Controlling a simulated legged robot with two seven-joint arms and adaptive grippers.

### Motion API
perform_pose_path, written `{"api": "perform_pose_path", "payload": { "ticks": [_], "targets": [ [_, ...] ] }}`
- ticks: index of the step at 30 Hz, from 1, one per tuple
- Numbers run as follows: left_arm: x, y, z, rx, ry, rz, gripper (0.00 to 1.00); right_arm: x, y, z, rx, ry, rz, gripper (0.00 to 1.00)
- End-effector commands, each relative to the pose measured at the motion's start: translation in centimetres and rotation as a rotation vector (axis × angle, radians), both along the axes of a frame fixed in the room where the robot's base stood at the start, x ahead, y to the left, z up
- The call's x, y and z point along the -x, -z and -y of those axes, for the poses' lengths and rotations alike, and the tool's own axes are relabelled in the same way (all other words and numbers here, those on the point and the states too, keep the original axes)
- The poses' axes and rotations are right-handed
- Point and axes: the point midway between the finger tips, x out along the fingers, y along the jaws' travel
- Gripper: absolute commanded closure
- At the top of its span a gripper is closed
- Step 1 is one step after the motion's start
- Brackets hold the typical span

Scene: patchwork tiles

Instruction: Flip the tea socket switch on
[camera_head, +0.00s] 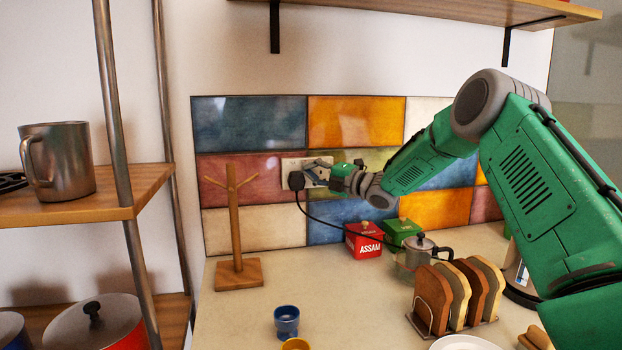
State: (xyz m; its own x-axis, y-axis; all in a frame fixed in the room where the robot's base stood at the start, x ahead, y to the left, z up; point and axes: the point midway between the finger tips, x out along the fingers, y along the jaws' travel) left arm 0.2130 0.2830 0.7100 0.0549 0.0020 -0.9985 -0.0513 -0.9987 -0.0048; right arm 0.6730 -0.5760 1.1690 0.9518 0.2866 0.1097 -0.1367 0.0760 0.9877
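A pale wall socket plate (290,164) is set in the patchwork tiles. A black plug (296,181) sits in its left part, and its black cable (322,222) runs down to the right. My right gripper (317,172) is at the socket, in front of its right part, with its fingers at the plate. The fingers and wrist hide much of the plate, so the switch and its position cannot be made out. Whether the fingertips touch it, and whether they are open or shut, is too small to tell. My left gripper is not in view.
A wooden mug tree (234,230) stands left of the socket. Red (364,240) and green (400,232) tea tins, a small kettle (424,248) and a toast rack (455,295) stand below my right arm. A blue cup (287,321) is in front. A metal-post shelf (120,213) bounds the left.

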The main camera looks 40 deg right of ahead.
Motion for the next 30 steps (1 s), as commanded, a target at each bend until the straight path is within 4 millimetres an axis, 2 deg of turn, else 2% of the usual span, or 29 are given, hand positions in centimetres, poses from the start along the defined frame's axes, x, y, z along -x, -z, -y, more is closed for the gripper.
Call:
{"api": "perform_pose_path", "payload": {
  "ticks": [9,13,24,30],
  "targets": [
    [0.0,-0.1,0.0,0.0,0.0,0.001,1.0,0.0,-0.2,0.5,-0.001,0.013,-0.001,1.0],
    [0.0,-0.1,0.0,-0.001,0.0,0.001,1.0,0.5,-0.2,0.7,-0.001,0.013,0.0,1.0],
    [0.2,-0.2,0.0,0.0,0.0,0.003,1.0,6.1,0.2,1.6,0.001,0.006,0.003,1.0],
    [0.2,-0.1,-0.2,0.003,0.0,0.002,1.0,7.7,0.3,1.6,0.008,0.003,0.001,1.0]
  ]
}}
